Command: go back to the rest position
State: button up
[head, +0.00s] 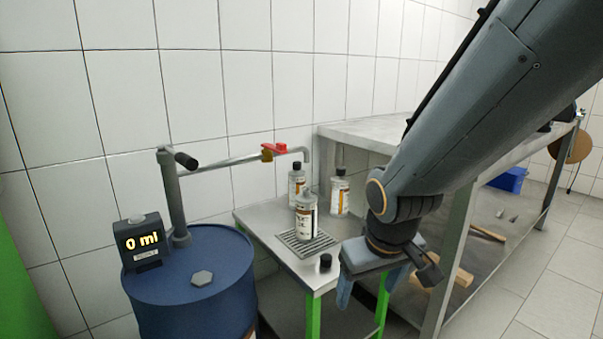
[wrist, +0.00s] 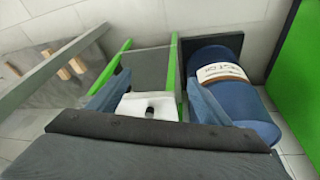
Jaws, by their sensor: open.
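My gripper (head: 368,292) hangs below my arm in the head view, in front of the right side of the small green-legged metal table (head: 262,219). In the wrist view its two blue-grey fingers stand wide apart (wrist: 157,88), with nothing gripped between them. A bottle (head: 306,218) with an orange-and-white label stands open-topped on the table's drain grate (head: 290,240). Two black-capped bottles stand behind it, one at the left (head: 297,183) and one at the right (head: 339,194). A loose black cap (head: 325,262) rests near the table's front edge, apart from my gripper.
A blue drum (head: 190,281) with a pump pipe (head: 235,161), a red-handled valve (head: 279,148) and a "0 ml" display (head: 141,242) stands left. A long metal bench (head: 362,134) is behind my arm, with wooden pieces (head: 463,277) on its lower shelf. Open floor lies at right.

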jog(key=s+a+r+g, duration=0.2)
jog(key=s+r+g, duration=0.2)
jog(key=s, duration=0.8)
jog(key=d+r+m+p, duration=0.3)
jog(key=d+r+p, duration=0.5)
jog(key=p, duration=0.9)
jog(key=shift+d+r, duration=0.2)
jog(key=shift+d, duration=0.15)
jog(key=shift+s, duration=0.1)
jog(key=shift+c, duration=0.4)
